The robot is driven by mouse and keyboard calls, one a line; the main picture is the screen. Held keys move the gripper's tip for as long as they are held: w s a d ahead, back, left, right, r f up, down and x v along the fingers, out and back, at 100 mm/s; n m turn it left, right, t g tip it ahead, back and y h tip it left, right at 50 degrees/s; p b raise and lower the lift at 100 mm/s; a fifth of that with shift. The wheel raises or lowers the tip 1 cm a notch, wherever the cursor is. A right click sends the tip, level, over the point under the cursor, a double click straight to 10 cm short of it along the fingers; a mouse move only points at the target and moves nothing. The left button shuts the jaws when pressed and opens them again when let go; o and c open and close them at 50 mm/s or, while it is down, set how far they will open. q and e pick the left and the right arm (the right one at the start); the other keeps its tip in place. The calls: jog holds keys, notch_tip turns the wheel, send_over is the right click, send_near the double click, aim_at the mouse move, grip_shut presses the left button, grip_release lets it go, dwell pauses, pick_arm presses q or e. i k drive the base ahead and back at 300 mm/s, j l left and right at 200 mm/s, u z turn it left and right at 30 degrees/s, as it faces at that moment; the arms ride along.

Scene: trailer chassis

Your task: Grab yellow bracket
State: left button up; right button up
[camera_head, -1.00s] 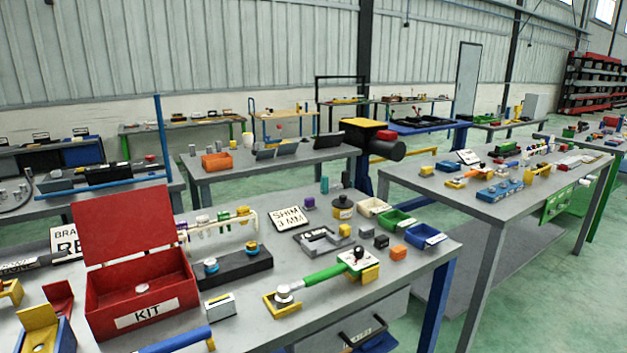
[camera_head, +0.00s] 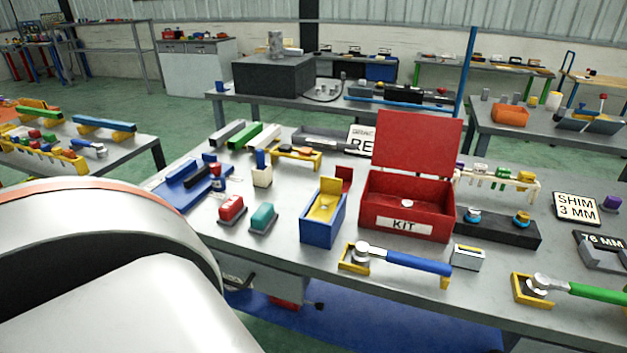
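Several yellow parts are in view, and I cannot tell which is the bracket. A yellow angled piece (camera_head: 325,203) sits at the open top of a small blue box (camera_head: 321,233), left of the red KIT box (camera_head: 402,205). A low yellow stand (camera_head: 294,153) is further back, with small dark parts on it. Yellow cradles (camera_head: 352,262) hold a blue-handled tool (camera_head: 405,262) at the front of the table. Neither of my grippers is in view. A large white link of my own arm fills the lower left corner.
The grey table (camera_head: 292,262) is crowded. Red (camera_head: 231,210) and teal (camera_head: 263,217) blocks lie left of the blue box, beside a blue tray (camera_head: 180,196). The KIT box's raised red lid (camera_head: 416,145) blocks the view behind it. Another table (camera_head: 125,152) stands at the left.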

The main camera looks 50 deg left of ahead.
aim_at(330, 195)
jog(key=u, duration=1.45)
jog(key=i+j+z, duration=0.1)
jog(key=j, duration=0.7)
jog(key=i+j, duration=0.1)
jog(key=j, duration=0.75)
jog(key=z, duration=0.05)
